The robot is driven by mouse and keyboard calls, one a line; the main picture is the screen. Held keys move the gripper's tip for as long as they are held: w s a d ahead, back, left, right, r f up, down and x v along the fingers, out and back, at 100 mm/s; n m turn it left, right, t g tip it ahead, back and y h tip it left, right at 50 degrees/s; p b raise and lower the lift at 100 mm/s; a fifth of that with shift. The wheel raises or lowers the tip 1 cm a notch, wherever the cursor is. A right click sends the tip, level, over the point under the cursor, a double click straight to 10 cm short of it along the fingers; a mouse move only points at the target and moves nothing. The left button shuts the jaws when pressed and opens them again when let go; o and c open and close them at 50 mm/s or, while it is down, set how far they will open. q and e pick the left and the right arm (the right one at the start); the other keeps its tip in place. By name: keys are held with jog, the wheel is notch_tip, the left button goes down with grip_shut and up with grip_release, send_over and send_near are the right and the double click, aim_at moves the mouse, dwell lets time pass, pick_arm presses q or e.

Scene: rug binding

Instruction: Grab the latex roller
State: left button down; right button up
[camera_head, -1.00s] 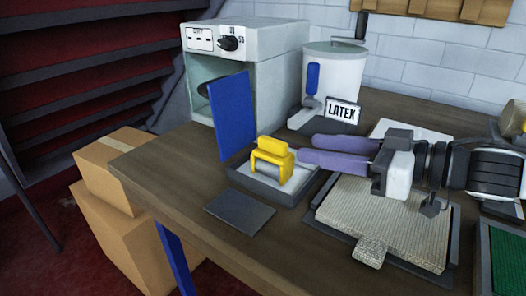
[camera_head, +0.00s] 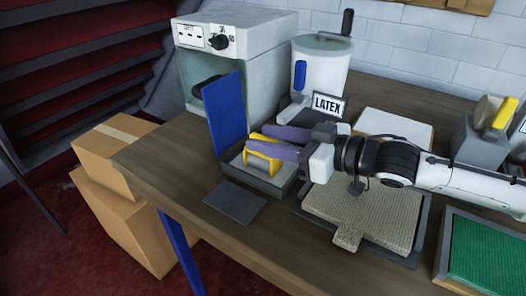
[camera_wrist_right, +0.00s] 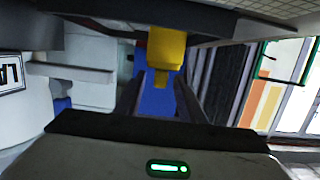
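The latex roller with its yellow handle (camera_head: 262,163) sits in a shallow grey tray (camera_head: 281,187) in front of the blue door. My right gripper (camera_head: 257,140) has reached in from the right, with its purple fingers level with the handle. The fingers are spread, one on each side of the yellow part. In the right wrist view the yellow handle (camera_wrist_right: 166,50) shows between the two fingers (camera_wrist_right: 160,98), with gaps beside it. Part of the roller is hidden by the fingers. My left gripper is not in view.
A white latex can (camera_head: 320,68) with a LATEX sign (camera_head: 328,104) stands behind. A grey box machine (camera_head: 250,45) has its blue door (camera_head: 224,115) open close to the fingertips. A beige rug piece (camera_head: 375,225) lies under my arm; a green panel (camera_head: 485,260) is at right.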

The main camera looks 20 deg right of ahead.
jog(key=shift+x, duration=0.8)
jog(key=shift+c, duration=0.4)
jog(key=shift+f, duration=0.1)
grip_shut()
